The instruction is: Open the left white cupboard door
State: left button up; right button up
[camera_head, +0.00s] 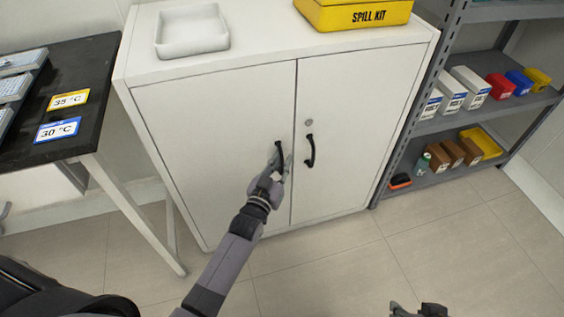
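The white cupboard stands in the middle with both doors shut. Its left door (215,125) has a black curved handle (280,147) near the centre seam. The right door (355,115) has a similar handle (310,150) with a round lock above it. My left gripper (281,161) is at the left door's handle, with one finger on each side of it. The fingers look apart, with a gap around the handle; contact is too small to make out. My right gripper (419,310) is partly in view at the bottom edge, far from the cupboard, its fingers unclear.
A white tray (192,45) and a yellow spill kit case (345,14) rest on the cupboard top (265,42). A black-topped table (95,75) stands close on the left. Grey shelving (440,178) with boxes stands on the right. The tiled floor in front is clear.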

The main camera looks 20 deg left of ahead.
pick_arm(q)
grip_shut()
jog(key=shift+s, duration=0.1)
dwell(0.5)
